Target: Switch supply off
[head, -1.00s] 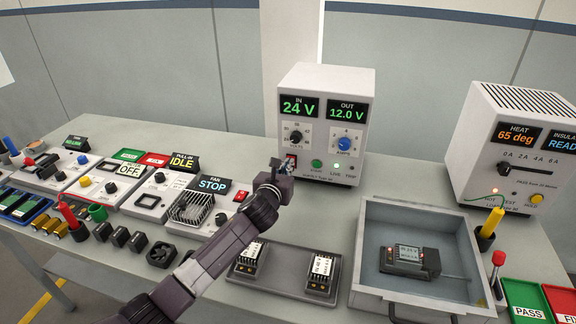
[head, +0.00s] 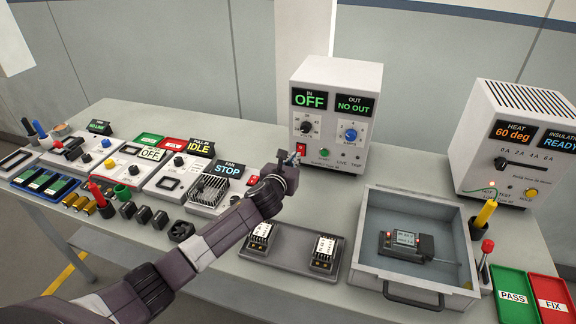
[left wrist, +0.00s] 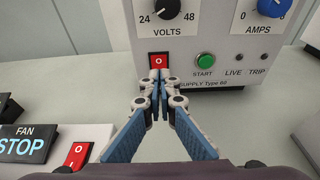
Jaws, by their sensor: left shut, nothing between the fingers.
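The white supply box (head: 337,97) stands at the back of the table. Its displays read OFF and NO OUT. Its red rocker switch (head: 302,150) is at the lower left of the front panel, and in the left wrist view the switch (left wrist: 159,61) shows the O mark on top. My left gripper (head: 296,157) is shut and empty, with its fingertips (left wrist: 160,78) just below and in front of the switch. They cover its lower part, and I cannot tell if they touch it. The green START button (left wrist: 205,61) is to the right. My right gripper is not in view.
A fan panel with a STOP sign (head: 229,171) and its own red switch (left wrist: 77,155) is left of my gripper. A grey tray (head: 285,268) with two modules, an open metal box (head: 363,265) and the heat tester (head: 510,140) are to the right.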

